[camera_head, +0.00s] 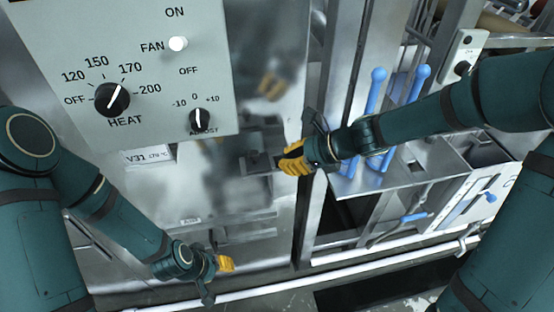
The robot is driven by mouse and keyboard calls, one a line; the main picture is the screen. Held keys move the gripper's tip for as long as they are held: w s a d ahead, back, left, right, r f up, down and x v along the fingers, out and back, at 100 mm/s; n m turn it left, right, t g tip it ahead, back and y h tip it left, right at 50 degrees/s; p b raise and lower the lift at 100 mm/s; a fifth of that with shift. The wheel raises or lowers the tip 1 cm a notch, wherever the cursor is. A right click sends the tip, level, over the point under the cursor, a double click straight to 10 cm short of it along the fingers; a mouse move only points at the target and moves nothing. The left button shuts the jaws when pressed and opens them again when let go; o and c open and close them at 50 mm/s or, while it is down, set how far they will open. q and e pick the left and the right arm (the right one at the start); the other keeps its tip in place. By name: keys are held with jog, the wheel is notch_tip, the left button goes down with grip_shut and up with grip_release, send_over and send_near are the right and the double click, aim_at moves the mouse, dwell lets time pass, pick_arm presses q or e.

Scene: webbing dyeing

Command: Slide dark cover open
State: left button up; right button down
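A dark grey rectangular cover (262,139) sits on the shiny metal panel, left of my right gripper. A small dark tab (256,164) sticks out at its lower part. My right gripper (286,160), with yellow fingertips, comes in from the right, and its tips are at the right end of this tab. I cannot tell whether they touch or grip it. My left gripper (226,264) hangs low in front of the panel's lower part, apart from the cover. Its fingers are seen too edge-on to tell their opening.
A control box (150,95) with heat and adjust knobs and a fan switch fills the upper left. Blue-handled levers (376,90) stand behind my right arm. A white pipe (350,267) runs low across the front. The shiny panel mirrors a yellow gripper.

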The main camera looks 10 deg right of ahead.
jog(key=p+v, duration=0.1)
jog(key=v, duration=0.6)
jog(key=shift+d+r, duration=0.2)
jog(key=shift+r, duration=0.1)
jog(key=shift+w, duration=0.15)
jog(key=shift+f, duration=0.1)
